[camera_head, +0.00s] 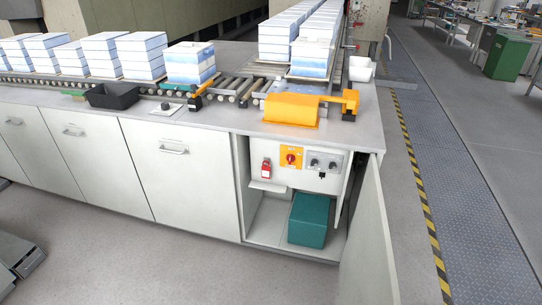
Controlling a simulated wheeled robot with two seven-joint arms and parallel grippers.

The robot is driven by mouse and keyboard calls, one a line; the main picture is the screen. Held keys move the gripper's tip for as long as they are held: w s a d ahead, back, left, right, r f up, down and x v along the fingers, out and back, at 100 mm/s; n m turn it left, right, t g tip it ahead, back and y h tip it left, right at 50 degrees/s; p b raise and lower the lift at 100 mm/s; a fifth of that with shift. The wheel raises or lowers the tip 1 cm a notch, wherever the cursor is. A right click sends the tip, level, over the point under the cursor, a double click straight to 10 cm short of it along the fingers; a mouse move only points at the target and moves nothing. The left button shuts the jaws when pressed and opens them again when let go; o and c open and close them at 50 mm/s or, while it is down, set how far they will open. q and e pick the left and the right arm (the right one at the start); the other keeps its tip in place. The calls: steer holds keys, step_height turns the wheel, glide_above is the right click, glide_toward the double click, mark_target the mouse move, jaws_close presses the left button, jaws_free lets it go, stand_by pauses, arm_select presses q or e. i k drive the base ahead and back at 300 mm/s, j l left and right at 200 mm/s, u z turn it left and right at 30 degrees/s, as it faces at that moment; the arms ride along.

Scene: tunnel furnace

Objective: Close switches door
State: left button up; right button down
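The switches door (367,246) is a pale grey panel hinged at the right front corner of the long cabinet. It stands wide open, swung out towards me. Behind it the cabinet compartment shows a switch panel (323,165) with a red rotary switch on a yellow plate (291,157) and black knobs. A red padlock-like item (266,169) hangs to the left of them. A teal box (309,220) stands on the compartment floor. The door's lower part is cut off by the picture edge. Neither of my grippers shows.
The counter carries a roller conveyor (237,90) with stacked white-blue blocks (190,63), a black tray (113,95) and an orange cover (290,109). Closed cabinet doors (179,176) line the left. The floor in front is clear; a yellow-black stripe (424,218) runs on the right.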

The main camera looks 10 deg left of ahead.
mark_target(368, 276)
steer(key=k+l+u, duration=0.1)
steer(key=l, duration=0.3)
steer(key=k+l, duration=0.2)
steer(key=l, duration=0.25)
steer(key=k+l+u, duration=0.15)
steer(key=l, duration=0.25)
steer(key=k+l+u, duration=0.1)
steer(key=l, duration=0.3)
steer(key=k+l+u, duration=0.1)
steer(key=k+l, duration=0.15)
steer(key=l, duration=0.1)
